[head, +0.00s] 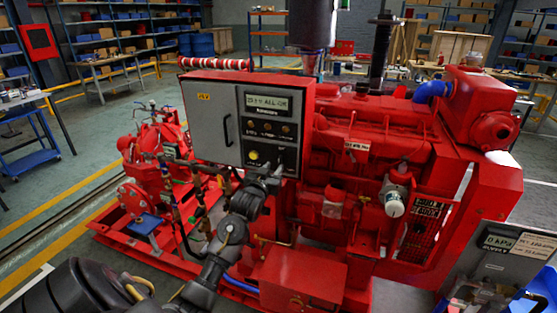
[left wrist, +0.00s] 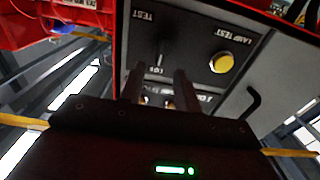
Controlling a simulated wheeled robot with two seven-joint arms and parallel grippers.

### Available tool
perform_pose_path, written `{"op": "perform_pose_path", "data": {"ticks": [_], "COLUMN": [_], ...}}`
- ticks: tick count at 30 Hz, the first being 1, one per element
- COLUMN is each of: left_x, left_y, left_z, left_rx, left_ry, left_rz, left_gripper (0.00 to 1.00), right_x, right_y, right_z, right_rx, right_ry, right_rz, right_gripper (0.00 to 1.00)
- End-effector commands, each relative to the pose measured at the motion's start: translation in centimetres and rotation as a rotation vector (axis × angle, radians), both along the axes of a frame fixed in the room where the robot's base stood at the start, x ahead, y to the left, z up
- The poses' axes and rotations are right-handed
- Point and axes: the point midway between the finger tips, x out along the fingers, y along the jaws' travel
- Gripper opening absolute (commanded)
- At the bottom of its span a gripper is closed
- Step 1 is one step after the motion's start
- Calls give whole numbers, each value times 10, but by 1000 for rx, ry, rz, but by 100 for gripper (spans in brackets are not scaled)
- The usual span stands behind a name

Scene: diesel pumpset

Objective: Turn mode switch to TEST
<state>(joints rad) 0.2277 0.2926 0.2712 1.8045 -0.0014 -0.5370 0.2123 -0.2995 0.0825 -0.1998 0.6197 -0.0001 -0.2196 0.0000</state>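The grey control panel (head: 268,115) is on the front of a red cabinet on the pumpset. In the left wrist view it appears upside down, with a TEST label (left wrist: 144,16) and a dark mode switch (left wrist: 162,50) beside the yellow lamp-test button (left wrist: 221,62). The switch's exact setting is hard to read. My left gripper (head: 272,172) is at the panel's lower right and hides the switch in the head view. In the left wrist view its two fingers (left wrist: 160,76) are apart, close to the switch, with nothing visibly held between them. My right gripper is not in view.
The yellow button (head: 254,155) is just left of the left gripper. A door handle (head: 226,130) sticks out from the cabinet's grey door. The floor at left is open.

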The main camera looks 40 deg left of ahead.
Motion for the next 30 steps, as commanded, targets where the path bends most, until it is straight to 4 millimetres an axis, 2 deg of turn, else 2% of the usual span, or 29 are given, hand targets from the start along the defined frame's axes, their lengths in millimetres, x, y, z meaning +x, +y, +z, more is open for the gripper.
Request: {"op": "perform_pose_path", "data": {"ticks": [3, 9, 14, 22, 30], "left_x": [22, 44, 52, 53, 53], "left_y": [8, 16, 18, 18, 18], "left_z": [3, 1, 0, 0, 0], "left_rx": [-1, -2, 0, 0, 0], "left_ry": [1, 2, 0, 0, 0], "left_rz": [0, 1, 0, 0, 0], "left_gripper": [33, 33, 33, 33, 0], "right_x": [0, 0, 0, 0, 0], "right_y": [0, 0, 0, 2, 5], "right_z": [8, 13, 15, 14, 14], "right_rx": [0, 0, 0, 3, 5], "right_ry": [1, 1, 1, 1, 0], "right_rz": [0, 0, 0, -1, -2], "right_gripper": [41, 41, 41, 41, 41]}}
